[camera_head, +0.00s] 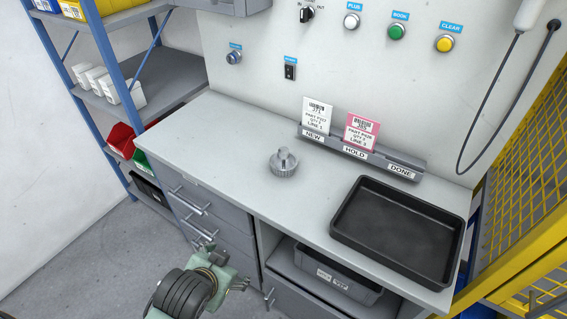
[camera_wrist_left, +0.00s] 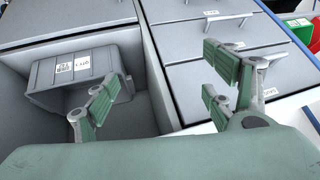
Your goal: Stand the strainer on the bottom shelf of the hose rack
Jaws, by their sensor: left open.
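A grey round part with a ribbed rim and a raised knob (camera_head: 284,162), which looks like the strainer, sits on the light grey worktop (camera_head: 230,135), left of the tray and in front of the card holder. My left gripper (camera_head: 237,270) is open and empty, in front of the bench by the drawer fronts, well short of the part. In the left wrist view its two green-padded fingers (camera_wrist_left: 160,90) are spread apart, with drawer fronts and an open bay beyond. No rack holding hoses can be made out. My right gripper is not in view.
A black tray (camera_head: 400,228) covers the worktop's right end. A card holder (camera_head: 362,152) stands behind. A grey bin (camera_head: 335,280) sits in the bay below. Drawer handles (camera_head: 190,200) stick out. Blue-post shelving (camera_head: 110,70) is left; a yellow mesh guard (camera_head: 530,170) is right.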

